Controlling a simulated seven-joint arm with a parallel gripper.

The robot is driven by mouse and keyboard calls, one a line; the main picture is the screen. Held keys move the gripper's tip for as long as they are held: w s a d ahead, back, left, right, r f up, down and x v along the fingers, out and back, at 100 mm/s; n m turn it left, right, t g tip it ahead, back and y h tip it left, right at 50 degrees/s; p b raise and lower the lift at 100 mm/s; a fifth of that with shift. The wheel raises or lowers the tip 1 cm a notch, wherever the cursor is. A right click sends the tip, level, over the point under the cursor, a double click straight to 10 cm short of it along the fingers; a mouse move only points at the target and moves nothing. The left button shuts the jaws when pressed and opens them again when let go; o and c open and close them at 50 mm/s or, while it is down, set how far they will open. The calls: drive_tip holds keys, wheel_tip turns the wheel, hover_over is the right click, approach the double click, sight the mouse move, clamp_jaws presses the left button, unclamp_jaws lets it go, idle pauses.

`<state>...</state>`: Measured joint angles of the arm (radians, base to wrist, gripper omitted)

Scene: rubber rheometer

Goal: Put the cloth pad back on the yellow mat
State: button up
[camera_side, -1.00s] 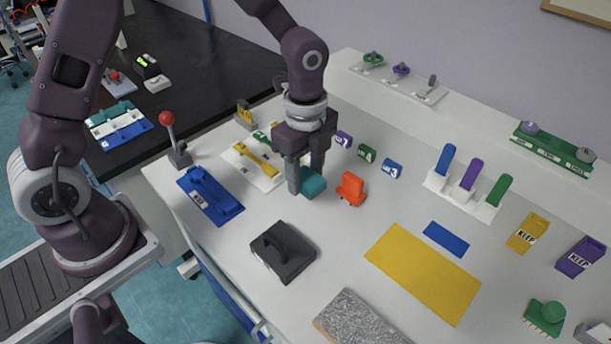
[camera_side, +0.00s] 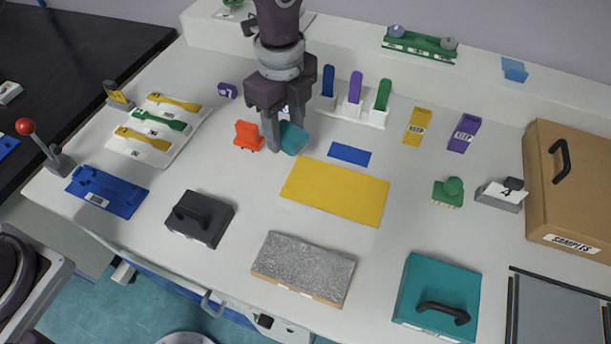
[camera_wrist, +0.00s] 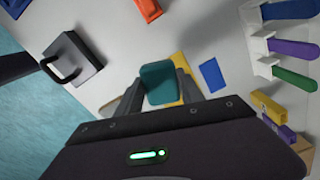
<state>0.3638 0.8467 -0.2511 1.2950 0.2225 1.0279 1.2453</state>
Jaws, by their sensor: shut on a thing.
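The teal cloth pad (camera_side: 293,138) is between the fingers of my gripper (camera_side: 283,146) in the side view, just above the table or close to it. The wrist view shows the pad (camera_wrist: 158,80) between both fingertips (camera_wrist: 160,88), tilted. My gripper is shut on it. The yellow mat (camera_side: 335,192) lies flat on the white table, just below and right of the pad in the side view. In the wrist view the mat (camera_wrist: 190,90) shows behind the pad and is partly hidden by it and a finger.
A blue patch (camera_side: 349,154) lies beside the mat. An orange item (camera_side: 249,136) stands close left of my gripper. A black handled block (camera_side: 199,218) and a grey granite-like slab (camera_side: 303,267) lie nearer the front. A white rack (camera_side: 354,112) with coloured handles stands behind right.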

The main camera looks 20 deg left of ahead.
sight(305, 137)
drive_tip(key=d, duration=0.3)
drive_tip(key=shift+d+m, duration=0.3)
wheel_tip(305, 137, down, 9)
drive_tip(key=shift+d+f, duration=0.1)
drive_tip(key=shift+f, duration=0.1)
drive_tip(key=shift+f, duration=0.1)
drive_tip(key=o, duration=1.3)
wheel_tip(305, 137, up, 12)
drive_tip(key=shift+r, duration=0.15)
